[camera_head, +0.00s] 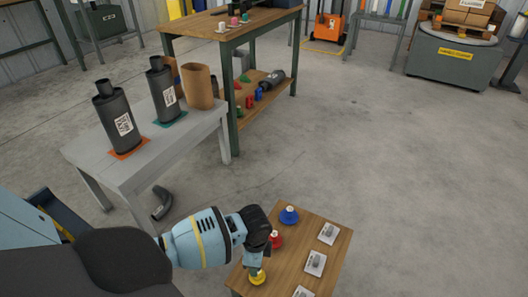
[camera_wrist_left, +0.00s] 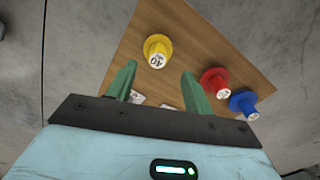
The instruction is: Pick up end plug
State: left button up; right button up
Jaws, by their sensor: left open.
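A yellow end plug (camera_head: 257,277) stands at the near left of a small wooden table (camera_head: 313,217). A red end plug (camera_head: 277,240) and a blue end plug (camera_head: 289,215) stand farther back on it. The wrist view shows the yellow plug (camera_wrist_left: 157,50), marked "40", beyond the gap between my fingertips, with the red plug (camera_wrist_left: 215,82) and blue plug (camera_wrist_left: 243,104) to the right. My left gripper (camera_wrist_left: 158,72) is open and empty over the table, its green fingers apart. In the head view the gripper (camera_head: 252,258) partly hides the table. My right gripper is out of view.
Several white cards with grey pieces (camera_head: 327,233) lie along the small table's right side. A grey table (camera_head: 85,152) at left carries two dark mufflers (camera_head: 118,118) and a brown cylinder (camera_head: 199,88). A dark bent pipe (camera_head: 162,203) lies on the floor. Floor to the right is clear.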

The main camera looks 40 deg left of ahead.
aim_at(260, 279)
pick_arm(q)
jog(key=shift+s+f+b, duration=0.1)
jog(key=shift+f+b, duration=0.6)
jog(key=shift+f, duration=0.85)
jog(key=f+b, duration=0.2)
jog(key=f, duration=0.1)
jog(key=f+b, duration=0.1)
jog(key=shift+d+f, duration=0.15)
jog(key=shift+d, duration=0.1)
jog(key=shift+f, duration=0.25)
jog(key=shift+r, duration=0.1)
jog(key=c, duration=1.1)
jog(key=shift+o, duration=0.2)
jog(key=shift+r, duration=0.15)
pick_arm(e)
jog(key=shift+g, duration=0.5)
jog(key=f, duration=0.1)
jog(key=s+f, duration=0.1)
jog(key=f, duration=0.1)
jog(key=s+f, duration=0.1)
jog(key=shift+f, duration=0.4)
